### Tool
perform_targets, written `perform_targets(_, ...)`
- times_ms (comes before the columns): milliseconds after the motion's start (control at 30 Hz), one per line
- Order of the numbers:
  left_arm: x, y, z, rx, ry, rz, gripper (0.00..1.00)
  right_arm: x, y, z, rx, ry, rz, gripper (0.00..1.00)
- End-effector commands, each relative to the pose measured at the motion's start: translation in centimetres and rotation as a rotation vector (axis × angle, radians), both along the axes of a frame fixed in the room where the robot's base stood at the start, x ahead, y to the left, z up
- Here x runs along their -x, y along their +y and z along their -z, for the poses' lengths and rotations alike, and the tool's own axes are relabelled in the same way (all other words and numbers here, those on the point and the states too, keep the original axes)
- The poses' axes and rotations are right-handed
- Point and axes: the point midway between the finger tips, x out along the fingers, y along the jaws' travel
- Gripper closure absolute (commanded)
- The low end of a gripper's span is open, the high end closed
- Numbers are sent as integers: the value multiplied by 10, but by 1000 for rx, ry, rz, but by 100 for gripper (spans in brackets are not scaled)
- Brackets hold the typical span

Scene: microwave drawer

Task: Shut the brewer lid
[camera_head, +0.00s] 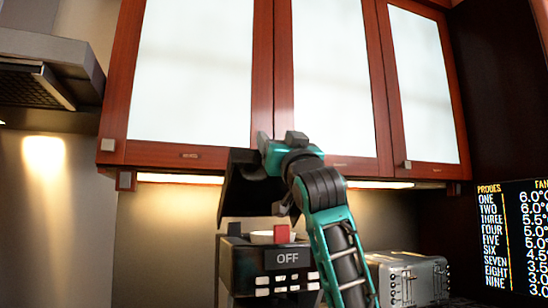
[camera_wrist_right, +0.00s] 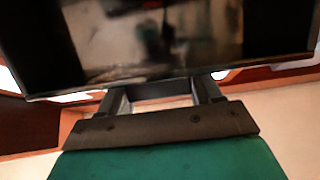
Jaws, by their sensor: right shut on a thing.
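The brewer (camera_head: 287,257) is a black box with a panel reading OFF and rows of white buttons, standing on the counter under the wall cabinets. Its dark lid (camera_head: 243,192) is raised well above the body, tilted, with the brewer's top exposed. My right gripper (camera_head: 272,165) is up at the lid, partly hidden by its own wrist. In the wrist view its two dark fingers (camera_wrist_right: 164,88) meet the lower edge of the glossy dark lid (camera_wrist_right: 170,40). It is shut on the lid; the exact contact is hard to see. My left gripper is not in view.
Wooden cabinets with white panels (camera_head: 190,70) hang just above the lid and my wrist. A metallic toaster (camera_head: 410,278) stands right of the brewer, beside my forearm. A dark display (camera_head: 515,240) is at the far right, a range hood (camera_head: 45,65) at upper left.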

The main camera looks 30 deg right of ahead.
Motion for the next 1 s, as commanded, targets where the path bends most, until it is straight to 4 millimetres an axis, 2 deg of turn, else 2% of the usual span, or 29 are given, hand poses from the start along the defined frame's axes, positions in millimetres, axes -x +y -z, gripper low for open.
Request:
perform_targets(33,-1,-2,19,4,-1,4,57,6,2,21,8,-40,-2,91)
perform_targets(200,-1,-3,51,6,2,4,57,24,6,47,37,-165,-2,91)
perform_targets(367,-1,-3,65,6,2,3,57,32,9,76,40,-164,-2,90)
perform_targets(400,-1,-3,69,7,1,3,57,34,11,85,40,-162,-4,100)
perform_targets(433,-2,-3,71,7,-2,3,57,36,12,91,41,-162,-5,100)
perform_targets(467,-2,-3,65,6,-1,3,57,35,11,82,41,-162,-5,100)
perform_targets(1000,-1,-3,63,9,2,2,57,35,9,77,40,-168,0,49)
